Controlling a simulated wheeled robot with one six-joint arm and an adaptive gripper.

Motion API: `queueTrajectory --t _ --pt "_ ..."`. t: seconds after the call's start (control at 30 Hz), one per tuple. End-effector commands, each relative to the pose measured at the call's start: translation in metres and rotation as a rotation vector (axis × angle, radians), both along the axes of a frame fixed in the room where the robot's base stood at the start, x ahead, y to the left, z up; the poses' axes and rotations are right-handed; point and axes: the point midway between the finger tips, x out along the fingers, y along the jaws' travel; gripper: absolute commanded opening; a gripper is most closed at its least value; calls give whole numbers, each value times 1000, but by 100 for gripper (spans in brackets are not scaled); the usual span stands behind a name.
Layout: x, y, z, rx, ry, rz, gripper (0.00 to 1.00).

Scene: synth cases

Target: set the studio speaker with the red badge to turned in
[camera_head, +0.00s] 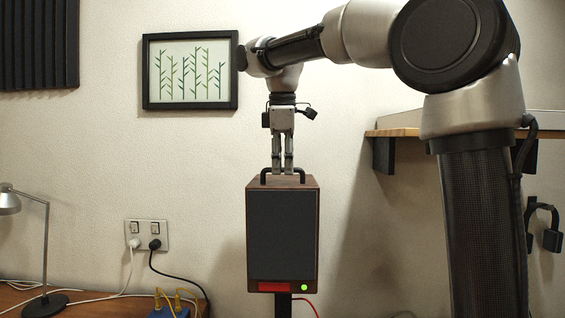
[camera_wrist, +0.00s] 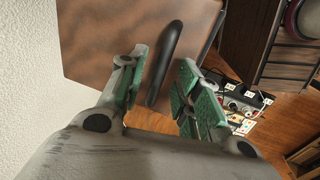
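The studio speaker (camera_head: 283,236) has a brown wooden case, a dark front, a red badge (camera_head: 273,287) at its lower left and a green light. It stands on a dark post, its front facing the head camera nearly square on. A black handle (camera_head: 264,177) is on its top. My gripper (camera_head: 283,171) points down at the handle from above. In the wrist view, my gripper (camera_wrist: 164,60) is open, with green-padded fingers on either side of the black handle (camera_wrist: 165,62). The speaker's brown top (camera_wrist: 100,45) lies beneath. Whether a finger touches the handle I cannot tell.
A wall shelf (camera_head: 395,132) is behind my arm at right. A framed picture (camera_head: 190,70) hangs left of my gripper. A desk with a lamp (camera_head: 45,245) and cables is at lower left. A red cable (camera_head: 308,301) runs beside the post.

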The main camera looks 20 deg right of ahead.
Motion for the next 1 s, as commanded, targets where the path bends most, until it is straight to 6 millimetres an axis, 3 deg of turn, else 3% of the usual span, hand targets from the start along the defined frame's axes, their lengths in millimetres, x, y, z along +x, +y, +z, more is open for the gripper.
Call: queueTrajectory --t 0.2,0.4,0.77,1.0 --pt "0 0 0 0 0 0 32" --pt "0 0 0 0 0 0 0" --pt "0 1 0 0 -1 -19 0" --pt "3 9 0 0 0 -129 0"
